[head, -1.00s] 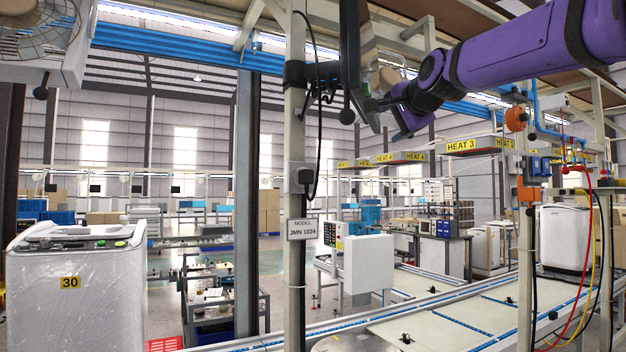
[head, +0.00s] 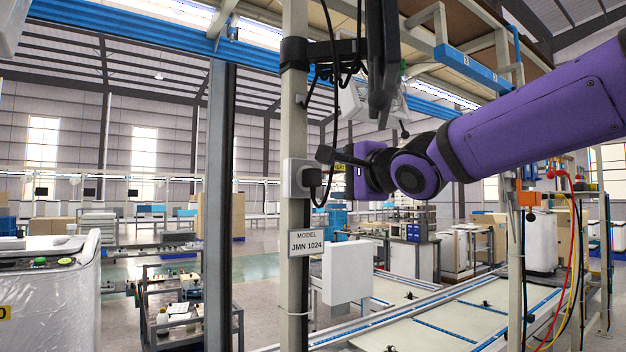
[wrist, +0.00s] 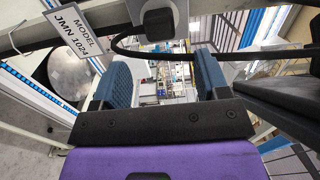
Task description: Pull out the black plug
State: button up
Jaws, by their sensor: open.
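The black plug (head: 312,177) sits in a pale socket box (head: 298,178) on an upright beige post. Its black cord loops down and then up along the post. My gripper (head: 334,154) is just right of the plug, close to it, partly hidden by its own wrist. In the wrist view the plug (wrist: 158,25) shows at the top, beyond the fingertips and roughly centred between them. My gripper's blue-padded fingers (wrist: 162,75) are apart, with nothing between them. The plug appears outside the finger gap; I cannot tell the exact distance.
A "MODEL JMN 1024" sign (head: 306,242) hangs on the post below the socket. A dark hanging panel (head: 383,65) is above my gripper. A white box (head: 347,271) stands behind the post by the conveyor (head: 445,318). A wrapped washer (head: 50,290) is at left.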

aim_at(317, 177)
dwell(0.4)
jog(key=shift+x, duration=4.5)
jog(key=shift+c, duration=0.5)
jog(key=c, duration=1.1)
jog(key=shift+v, duration=3.05)
